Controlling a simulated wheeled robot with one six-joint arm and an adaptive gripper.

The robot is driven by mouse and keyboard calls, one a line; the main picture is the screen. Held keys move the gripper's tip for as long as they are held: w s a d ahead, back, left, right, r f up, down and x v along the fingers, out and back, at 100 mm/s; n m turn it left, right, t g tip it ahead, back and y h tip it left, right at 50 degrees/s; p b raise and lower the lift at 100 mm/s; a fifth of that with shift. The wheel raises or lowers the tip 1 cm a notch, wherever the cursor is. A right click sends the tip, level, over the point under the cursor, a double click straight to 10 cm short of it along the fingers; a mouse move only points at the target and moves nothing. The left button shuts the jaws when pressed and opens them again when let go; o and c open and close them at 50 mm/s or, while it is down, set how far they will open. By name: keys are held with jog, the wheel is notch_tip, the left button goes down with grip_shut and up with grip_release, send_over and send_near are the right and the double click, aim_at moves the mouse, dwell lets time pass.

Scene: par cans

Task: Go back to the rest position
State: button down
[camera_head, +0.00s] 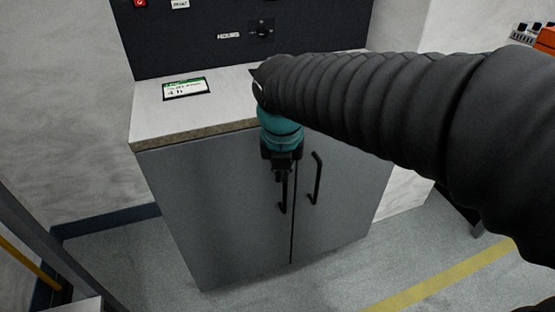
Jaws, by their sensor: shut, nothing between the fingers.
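My gripper (282,176) is small and dark in the head view and points down from the teal wrist of my arm. It is shut and empty. It shows in front of the grey cabinet's (215,200) doors, near the left door handle (282,205). My arm, in a black ribbed sleeve, reaches in from the right and hides part of the cabinet top and the wall behind it.
The cabinet has a light worktop (225,105) with a small label card (186,89) on it. A dark panel (190,40) with a knob (261,30) and a red button (140,3) stands behind. A yellow floor line (440,278) crosses the open grey floor at lower right.

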jog(key=v, duration=0.7)
jog(key=s+d+f+m+t, duration=0.1)
jog(key=d+m, duration=0.4)
jog(key=m, duration=0.7)
jog(key=s+d+f+m+t, duration=0.1)
jog(key=s+d+f+m, duration=0.2)
jog(key=m, duration=0.9)
jog(key=s+d+f+m, duration=0.3)
jog(key=s+d+m, duration=0.3)
jog(key=m, duration=0.5)
jog(key=shift+d+m+t, duration=0.4)
jog(key=shift+d, duration=0.35)
